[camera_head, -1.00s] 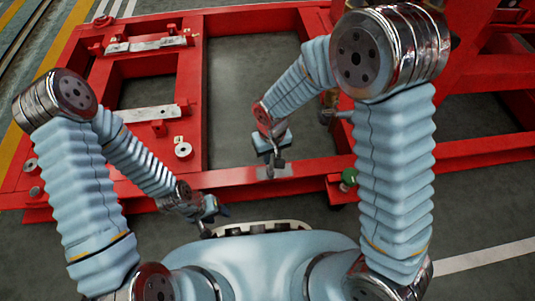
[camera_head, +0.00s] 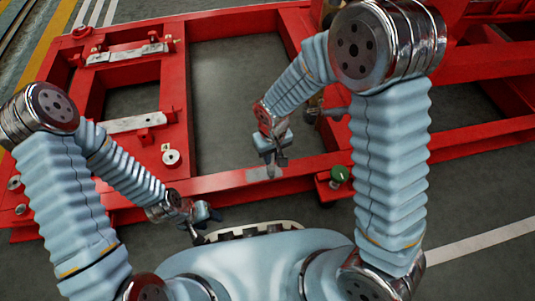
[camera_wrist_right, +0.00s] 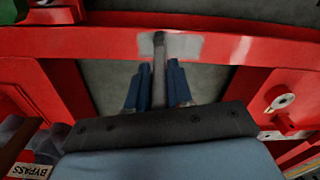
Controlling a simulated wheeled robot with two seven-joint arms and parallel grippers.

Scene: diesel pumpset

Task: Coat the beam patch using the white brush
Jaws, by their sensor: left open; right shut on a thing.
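The beam patch is a pale grey area (camera_wrist_right: 184,46) on the red beam (camera_wrist_right: 90,42) in the right wrist view. In the head view it shows on the near beam around the brush tip (camera_head: 258,176). My right gripper (camera_wrist_right: 155,88) is shut on the brush (camera_wrist_right: 159,65), whose narrow stem stands between the blue fingers. The brush tip (camera_head: 270,172) lies over the patch; I cannot tell whether it touches. In the right wrist view the tip is left of the patch's middle. My left gripper (camera_head: 198,222) is open and empty, in front of the near beam.
The red frame (camera_head: 180,90) spans the floor ahead, with open floor (camera_head: 235,85) inside it. A green knob (camera_head: 339,173) is on the near beam right of the brush. A round pale disc (camera_head: 170,157) is on the left.

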